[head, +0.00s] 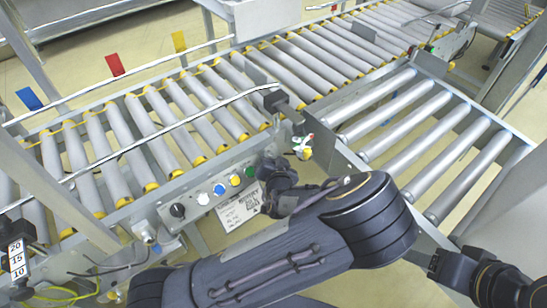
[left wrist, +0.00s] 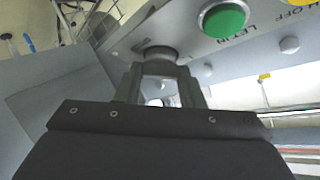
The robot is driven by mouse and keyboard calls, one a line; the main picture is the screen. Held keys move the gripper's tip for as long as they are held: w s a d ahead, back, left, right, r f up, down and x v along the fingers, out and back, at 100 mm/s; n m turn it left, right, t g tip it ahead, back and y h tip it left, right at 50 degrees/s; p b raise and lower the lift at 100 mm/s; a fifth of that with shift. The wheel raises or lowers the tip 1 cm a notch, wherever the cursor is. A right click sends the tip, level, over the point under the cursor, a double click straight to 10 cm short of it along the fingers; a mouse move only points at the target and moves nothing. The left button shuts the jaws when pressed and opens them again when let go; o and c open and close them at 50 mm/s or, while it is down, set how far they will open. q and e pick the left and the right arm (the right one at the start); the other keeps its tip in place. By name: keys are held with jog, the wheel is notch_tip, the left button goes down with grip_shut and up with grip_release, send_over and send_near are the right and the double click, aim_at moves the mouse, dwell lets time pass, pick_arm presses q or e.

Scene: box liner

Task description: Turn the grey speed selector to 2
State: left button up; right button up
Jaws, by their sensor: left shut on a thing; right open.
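The control panel (head: 215,190) is a grey strip on the side of the roller conveyor. The grey speed selector is hidden behind my left gripper (head: 266,163) in the head view. In the left wrist view a round grey knob (left wrist: 158,52) stands on the panel, beside the green button (left wrist: 222,18). The fingers of my left gripper (left wrist: 158,85) are shut on this knob. Its pointer and scale numbers cannot be read. My right gripper (head: 434,262) is at the lower right of the head view, open and away from the panel.
The panel also carries a black knob (head: 177,210) and white, blue, yellow and green buttons in a row. A white label sheet (head: 240,207) hangs below. A side conveyor (head: 430,130) joins at the right. My left arm crosses the lower foreground.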

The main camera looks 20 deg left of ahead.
pick_arm(q)
jog(key=m+h+p, duration=0.1)
jog(key=m, duration=0.1)
jog(key=m+h+p, duration=0.1)
jog(key=m, duration=0.1)
jog(key=shift+d+r+g+h, duration=0.1)
jog(key=shift+r+g+h, duration=0.05)
jog(key=shift+g+h, duration=0.2)
jog(key=shift+w+r+m+g+h+p, duration=0.1)
jog(key=shift+m+g+h+p, duration=0.35)
jog(key=shift+m, duration=0.65)
jog(key=shift+m+g+h+p, duration=0.2)
jog(key=shift+m+h+p, duration=0.4)
jog(key=shift+m, duration=0.5)
jog(key=o, duration=0.8)
jog(key=shift+w, duration=0.1)
jog(key=shift+o, duration=0.9)
jog(key=shift+a, duration=0.2)
